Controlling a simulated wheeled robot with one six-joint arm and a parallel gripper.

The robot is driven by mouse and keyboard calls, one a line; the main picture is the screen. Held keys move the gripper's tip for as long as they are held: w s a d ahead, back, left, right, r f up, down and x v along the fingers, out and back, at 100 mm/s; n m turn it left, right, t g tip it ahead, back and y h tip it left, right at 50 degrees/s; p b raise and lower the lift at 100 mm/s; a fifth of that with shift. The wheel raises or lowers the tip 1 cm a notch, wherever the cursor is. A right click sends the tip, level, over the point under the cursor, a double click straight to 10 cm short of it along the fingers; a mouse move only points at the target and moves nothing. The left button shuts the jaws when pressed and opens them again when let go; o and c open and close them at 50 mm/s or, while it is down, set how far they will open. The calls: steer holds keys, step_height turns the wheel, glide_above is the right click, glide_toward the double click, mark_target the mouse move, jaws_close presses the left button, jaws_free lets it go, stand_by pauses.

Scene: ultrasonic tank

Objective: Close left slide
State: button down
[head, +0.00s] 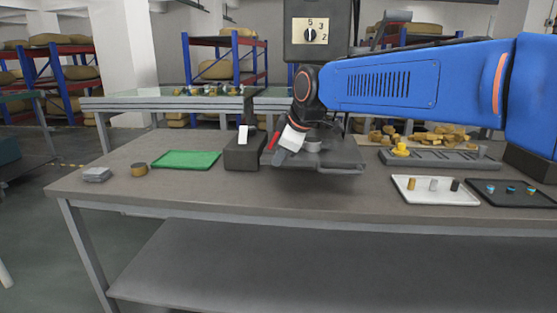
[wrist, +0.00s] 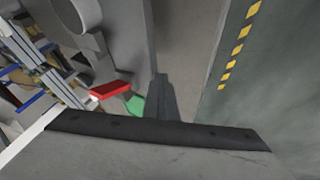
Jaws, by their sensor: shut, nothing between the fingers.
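A dark grey machine stands on the table, with a low block (head: 243,155) carrying a white lever (head: 243,133) on the left and a flat dark plate (head: 342,160) on the right. A red piece (head: 273,140) shows between them, and it also shows in the wrist view (wrist: 110,88). I cannot tell which part is the left slide. My gripper (head: 280,157) is shut and empty. It points down and left, at the left end of the plate, just right of the block. Contact cannot be told. Its shut fingers show in the wrist view (wrist: 161,97).
A dial panel (head: 310,31) hangs above the machine. A green tray (head: 187,160), a brass cylinder (head: 138,169) and a grey box (head: 97,175) lie left. A white tray (head: 434,190), a black tray (head: 510,193) and a grey rack (head: 440,159) lie right. The front left tabletop is clear.

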steer(key=w, duration=1.8)
steer(key=shift+w+d, duration=0.2)
steer(key=shift+d, duration=0.1)
steer(key=shift+w+r, duration=0.1)
steer(key=shift+w, duration=0.25)
